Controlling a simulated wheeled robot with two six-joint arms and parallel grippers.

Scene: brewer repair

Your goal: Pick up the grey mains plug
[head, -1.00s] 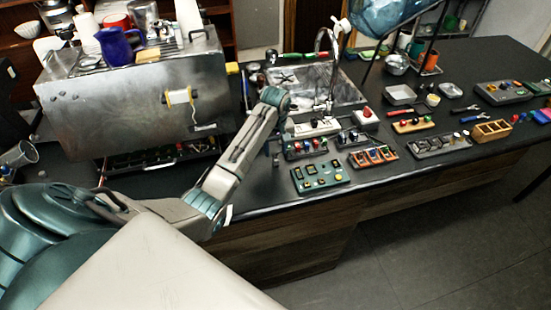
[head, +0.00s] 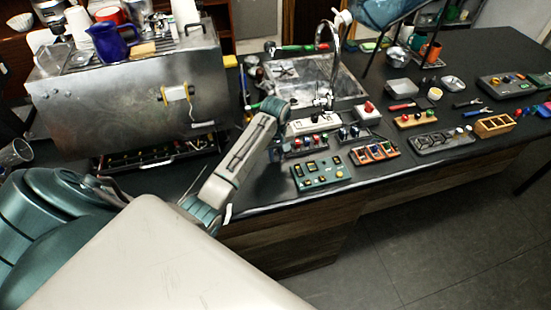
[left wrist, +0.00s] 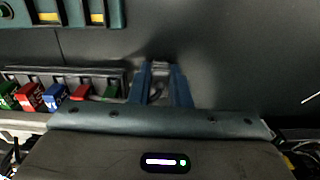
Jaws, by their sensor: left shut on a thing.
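My left gripper (left wrist: 160,84) shows in the left wrist view with its two blue fingers close together over the dark worktop. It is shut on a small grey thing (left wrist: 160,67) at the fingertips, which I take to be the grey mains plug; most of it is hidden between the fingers. In the head view my left arm reaches over the worktop's front edge, and its wrist bends down beside the white socket strip (head: 314,123). The fingers and the plug cannot be made out there. My right gripper is in neither view.
A green panel (head: 322,174) lies near the front edge, with a fuse block (head: 373,153) to its right. The metal brewer (head: 130,95) stands at the left. A sink (head: 310,80) with a tap is behind the arm. Many small parts cover the worktop's right side.

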